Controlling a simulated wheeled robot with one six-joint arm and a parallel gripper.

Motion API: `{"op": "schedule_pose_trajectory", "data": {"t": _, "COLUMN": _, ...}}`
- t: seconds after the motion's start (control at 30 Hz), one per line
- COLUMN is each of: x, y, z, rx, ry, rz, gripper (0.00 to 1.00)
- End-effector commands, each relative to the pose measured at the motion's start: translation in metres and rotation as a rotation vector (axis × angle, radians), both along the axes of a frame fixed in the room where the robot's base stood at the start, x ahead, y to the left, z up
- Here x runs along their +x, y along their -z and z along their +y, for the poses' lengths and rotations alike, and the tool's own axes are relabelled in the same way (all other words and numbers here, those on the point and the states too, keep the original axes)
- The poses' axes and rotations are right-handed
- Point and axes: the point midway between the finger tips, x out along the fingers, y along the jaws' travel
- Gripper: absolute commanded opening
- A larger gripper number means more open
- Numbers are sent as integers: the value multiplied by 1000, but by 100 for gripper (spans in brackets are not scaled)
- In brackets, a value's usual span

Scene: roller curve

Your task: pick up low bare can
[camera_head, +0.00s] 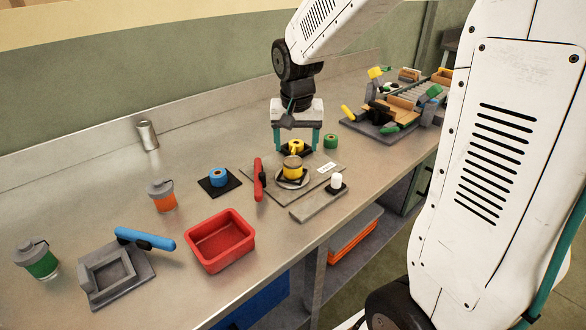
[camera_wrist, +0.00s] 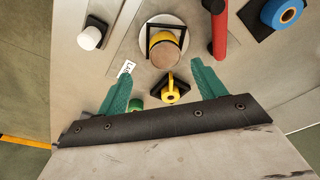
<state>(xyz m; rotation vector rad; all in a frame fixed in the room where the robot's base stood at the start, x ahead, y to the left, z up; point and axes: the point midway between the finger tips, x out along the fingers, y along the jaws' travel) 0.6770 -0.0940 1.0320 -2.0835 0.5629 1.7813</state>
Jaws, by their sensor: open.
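A plain silver can (camera_head: 147,135) stands upright at the back left of the bench, near the rear wall; it is outside the wrist view. My gripper (camera_head: 296,150) is open and empty, pointing down, well to the right of that can. In the wrist view the teal fingers of my gripper (camera_wrist: 161,70) are spread apart. Below and in front of them is a short yellow cylinder (camera_head: 292,168) with a tan top, on a round plate with a black square frame. It also shows in the wrist view (camera_wrist: 164,50). A yellow ring-shaped piece (camera_wrist: 171,91) lies between the fingers in the wrist view.
A red-handled tool (camera_head: 259,178), blue roll (camera_head: 219,176), green roll (camera_head: 331,141) and white cylinder (camera_head: 336,181) surround that plate. A red tray (camera_head: 246,254) and orange-filled jar (camera_head: 163,198) are farther left. A cluttered roller fixture (camera_head: 400,103) stands right. Bench around the silver can is clear.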

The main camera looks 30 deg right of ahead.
Motion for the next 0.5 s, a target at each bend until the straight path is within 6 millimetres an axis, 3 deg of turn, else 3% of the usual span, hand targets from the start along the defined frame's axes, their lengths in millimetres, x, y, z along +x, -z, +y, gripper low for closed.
{"op": "schedule_pose_trajectory", "data": {"t": 0.5, "x": 13, "y": 66, "z": 1, "rx": 1, "ry": 3, "rz": 9, "gripper": 69}}
